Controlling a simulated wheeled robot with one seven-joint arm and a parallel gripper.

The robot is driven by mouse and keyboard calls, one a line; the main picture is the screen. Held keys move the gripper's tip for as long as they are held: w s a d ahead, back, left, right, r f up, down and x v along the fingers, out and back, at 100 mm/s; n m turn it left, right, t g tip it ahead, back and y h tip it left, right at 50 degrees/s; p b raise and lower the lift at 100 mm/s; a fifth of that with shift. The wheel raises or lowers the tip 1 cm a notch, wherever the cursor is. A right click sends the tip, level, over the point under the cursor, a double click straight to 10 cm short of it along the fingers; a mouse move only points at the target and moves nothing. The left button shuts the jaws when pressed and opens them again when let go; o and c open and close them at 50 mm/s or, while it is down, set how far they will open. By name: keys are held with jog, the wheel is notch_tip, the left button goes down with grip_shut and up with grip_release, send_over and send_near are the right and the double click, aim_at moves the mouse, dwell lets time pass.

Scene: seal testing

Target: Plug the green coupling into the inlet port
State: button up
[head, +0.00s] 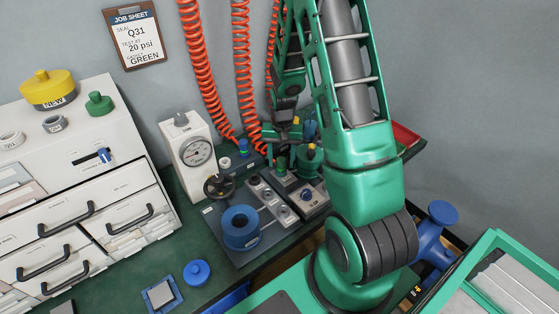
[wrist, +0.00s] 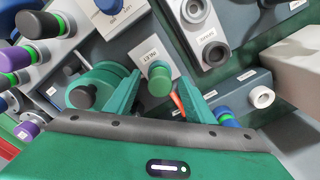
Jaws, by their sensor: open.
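A green coupling (wrist: 159,80) shows end-on between my fingers in the wrist view, with a short orange hose piece beside it. It overlaps a pale plate (wrist: 153,55) whose small upside-down label appears to read INLET. The port itself is hidden behind the coupling, so I cannot tell whether the coupling is fully seated. My gripper (wrist: 160,84) is open, with one finger on each side of the coupling and visible gaps. In the head view my gripper (head: 290,153) is low over the back of the bench, and its fingertips are hard to make out.
Nearby are a larger green round part (wrist: 98,88), several black- and purple-capped fittings at left, and a dark port (wrist: 212,52). In the head view, a gauge box (head: 190,150), blue ring (head: 240,228) and orange coiled hoses (head: 242,55) stand close to my arm.

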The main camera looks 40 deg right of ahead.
jog(key=shift+r, duration=0.15)
notch_tip(320, 180, up, 10)
jog(key=shift+f, duration=0.1)
jog(key=shift+r, duration=0.35)
dwell(0.5)
jog(key=s+r, duration=1.2)
jog(key=s, duration=0.2)
jog(key=s+a+r, duration=0.1)
jog(key=s, duration=0.6)
jog(key=s+a+r+n, duration=0.1)
jog(key=s+a+r, duration=0.1)
jog(key=s, duration=0.5)
jog(key=shift+s+n, duration=0.25)
jog(key=shift+n, duration=0.05)
